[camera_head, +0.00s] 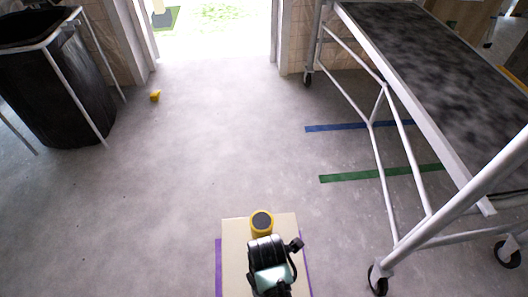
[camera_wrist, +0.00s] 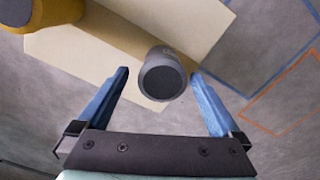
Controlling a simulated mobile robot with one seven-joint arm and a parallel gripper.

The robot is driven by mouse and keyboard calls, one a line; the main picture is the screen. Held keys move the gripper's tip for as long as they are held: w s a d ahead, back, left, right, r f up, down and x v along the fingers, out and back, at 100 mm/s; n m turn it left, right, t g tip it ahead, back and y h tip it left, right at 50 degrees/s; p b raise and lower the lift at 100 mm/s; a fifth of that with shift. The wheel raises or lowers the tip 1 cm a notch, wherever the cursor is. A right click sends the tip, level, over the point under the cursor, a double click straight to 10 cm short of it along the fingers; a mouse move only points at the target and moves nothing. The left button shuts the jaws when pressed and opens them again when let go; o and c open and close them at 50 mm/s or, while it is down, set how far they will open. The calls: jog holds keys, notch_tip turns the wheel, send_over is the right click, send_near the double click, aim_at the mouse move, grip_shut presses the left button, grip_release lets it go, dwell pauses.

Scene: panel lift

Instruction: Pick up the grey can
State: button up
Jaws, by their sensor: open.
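The grey can (camera_wrist: 163,76) shows in the wrist view as a cylinder with a dark round end, over a cream board. My gripper (camera_wrist: 160,84) is open, with one blue finger on each side of the can's near end. A gap shows between the can and each finger, and the can looks closer to the right one. In the head view my gripper (camera_head: 268,243) is over the cream board (camera_head: 234,262), and the can is not visible there, hidden by my arm.
A yellow container with a dark top (camera_head: 262,222) stands on the board just beyond my gripper; its yellow side shows at upper left in the wrist view (camera_wrist: 52,12). A wheeled metal frame (camera_head: 392,192) stands at right, a black bin (camera_head: 60,95) at left.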

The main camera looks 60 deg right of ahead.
jog(key=f+b, duration=0.2)
jog(key=f, duration=0.1)
jog(key=f+b, duration=0.1)
jog(key=f, duration=0.1)
jog(key=shift+a+f, duration=0.15)
jog(key=shift+a, duration=0.25)
jog(key=c, duration=1.4)
jog(key=shift+c, duration=0.3)
jog(key=shift+r, duration=0.2)
